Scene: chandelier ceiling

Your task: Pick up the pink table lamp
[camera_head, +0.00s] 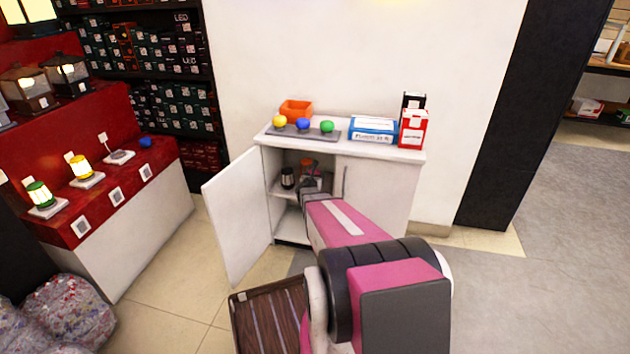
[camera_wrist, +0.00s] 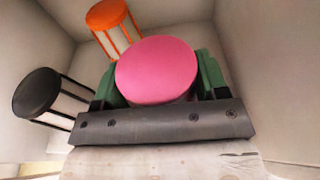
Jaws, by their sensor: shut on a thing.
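The pink table lamp (camera_wrist: 157,72) shows in the wrist view as a round pink top between the green fingers of my gripper (camera_wrist: 158,80). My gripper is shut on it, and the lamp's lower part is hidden. In the head view my arm reaches into the open left side of the white cabinet, and my gripper (camera_head: 308,180) is small there. I cannot make out the pink lamp in that view. A black-topped lamp (camera_wrist: 42,98) stands to the left and an orange-topped lamp (camera_wrist: 108,18) stands behind in the wrist view.
The white cabinet (camera_head: 375,200) has its left door (camera_head: 238,215) swung open. The black lamp (camera_head: 288,178) stands on its inner shelf. On top are a tray (camera_head: 300,134) with coloured balls, a blue box (camera_head: 373,128) and a red box (camera_head: 413,130). A red display stand is at left.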

